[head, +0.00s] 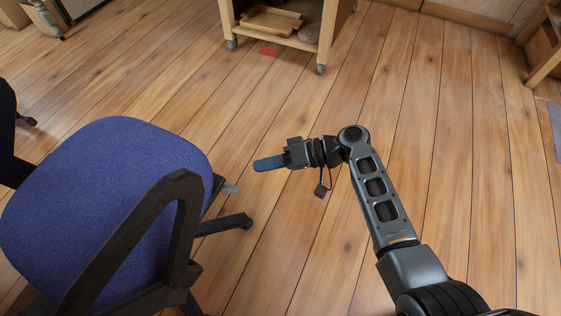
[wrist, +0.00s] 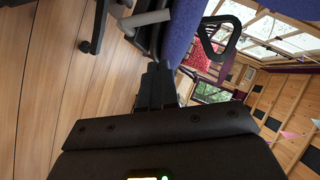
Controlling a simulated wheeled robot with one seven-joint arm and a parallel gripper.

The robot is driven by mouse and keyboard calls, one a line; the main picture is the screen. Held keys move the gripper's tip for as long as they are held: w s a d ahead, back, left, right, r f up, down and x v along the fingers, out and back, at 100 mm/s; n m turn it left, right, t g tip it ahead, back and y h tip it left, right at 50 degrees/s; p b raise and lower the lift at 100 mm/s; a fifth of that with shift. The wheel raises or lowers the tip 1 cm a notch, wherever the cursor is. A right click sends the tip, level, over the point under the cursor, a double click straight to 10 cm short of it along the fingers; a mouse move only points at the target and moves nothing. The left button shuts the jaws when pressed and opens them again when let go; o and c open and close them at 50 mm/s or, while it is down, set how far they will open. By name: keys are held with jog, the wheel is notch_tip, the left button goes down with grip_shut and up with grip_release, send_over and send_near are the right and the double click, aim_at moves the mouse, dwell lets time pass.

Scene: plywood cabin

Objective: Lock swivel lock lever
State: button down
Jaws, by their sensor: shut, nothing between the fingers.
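A swivel chair with a blue seat (head: 110,190) and black armrests stands at the left. A short grey lever (head: 229,188) sticks out from under the right side of its seat. I take this as the swivel lock lever. In the wrist view the lever (wrist: 147,19) shows at the top, beyond the fingertips and to their left. My gripper (head: 258,165) is shut and empty. It points left toward the chair, a little to the right of the lever and apart from it in the picture. The fingers also show in the wrist view (wrist: 157,80). The chair's mechanism under the seat is mostly hidden.
A black chair leg (head: 225,225) with a caster reaches right, below the lever. The near armrest (head: 180,215) rises beside the seat. A wooden cart (head: 325,30) on casters stands at the back, with a small red object (head: 268,51) near it. The plank floor around my arm is clear.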

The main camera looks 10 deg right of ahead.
aim_at(231, 189)
jog(key=x, duration=0.3)
jog(key=shift+a+f+b, duration=0.2)
jog(key=shift+a+b, duration=0.1)
jog(key=shift+b, duration=0.1)
jog(key=shift+s+a+f, duration=0.6)
jog(key=shift+s+a, duration=0.05)
jog(key=shift+a, duration=0.2)
jog(key=shift+s+a+f+b, duration=0.25)
jog(key=shift+s+a+b, duration=0.1)
jog(key=shift+a, duration=0.2)
jog(key=shift+s+a+n+h, duration=0.25)
jog(key=shift+s+n+h, duration=0.05)
jog(key=shift+n, duration=0.1)
jog(key=shift+s+a+n+t+h+p, duration=0.2)
jog(key=shift+s+n+t+h+p, duration=0.1)
jog(key=shift+n+h+p, duration=0.15)
jog(key=s+f+n+t+h, duration=0.1)
jog(key=s+a+n+t+h, duration=0.1)
jog(key=n, duration=0.1)
jog(key=s+a+f+n+t+h, duration=0.1)
jog(key=h, duration=0.1)
jog(key=shift+a+f+n+t, duration=0.25)
jog(key=shift+f+n+t, duration=0.05)
jog(key=shift+n, duration=0.05)
jog(key=shift+f+b, duration=0.15)
jog(key=shift+b, duration=0.15)
